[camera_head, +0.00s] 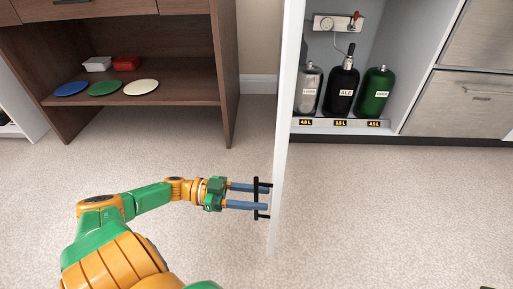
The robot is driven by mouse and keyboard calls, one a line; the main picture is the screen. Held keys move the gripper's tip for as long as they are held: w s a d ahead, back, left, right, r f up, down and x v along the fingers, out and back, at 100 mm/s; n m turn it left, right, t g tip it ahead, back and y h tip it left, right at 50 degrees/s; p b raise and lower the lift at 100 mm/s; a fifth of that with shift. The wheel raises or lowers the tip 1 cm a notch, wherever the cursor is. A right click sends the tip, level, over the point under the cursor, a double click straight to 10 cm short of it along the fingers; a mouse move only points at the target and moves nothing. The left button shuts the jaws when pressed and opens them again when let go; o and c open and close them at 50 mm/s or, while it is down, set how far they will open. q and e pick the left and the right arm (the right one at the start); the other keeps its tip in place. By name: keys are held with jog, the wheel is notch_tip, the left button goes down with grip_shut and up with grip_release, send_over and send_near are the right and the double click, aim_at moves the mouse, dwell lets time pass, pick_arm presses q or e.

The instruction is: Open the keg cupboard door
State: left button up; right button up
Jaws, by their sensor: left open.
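The keg cupboard door (283,130) is a white panel seen nearly edge-on, swung far out from the cupboard. Its black bar handle (256,181) stands off the left face. My left gripper (266,196) is open at the handle, its two blue fingers reaching past the bar close to the door. I cannot tell whether the fingers touch the bar or the door. The cupboard interior (395,75) is exposed, with a silver keg (308,88), a black keg (341,88) and a green keg (375,92) on a labelled shelf. My right gripper is not in view.
A brown shelf unit (228,70) stands at the left, holding coloured plates and two small containers. Steel drawers (460,105) stand right of the cupboard. A gauge panel with a red valve (337,23) is above the kegs. The carpet (390,210) right of the door is clear.

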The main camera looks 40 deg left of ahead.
pick_arm(q)
jog(key=v, duration=0.7)
dwell(0.3)
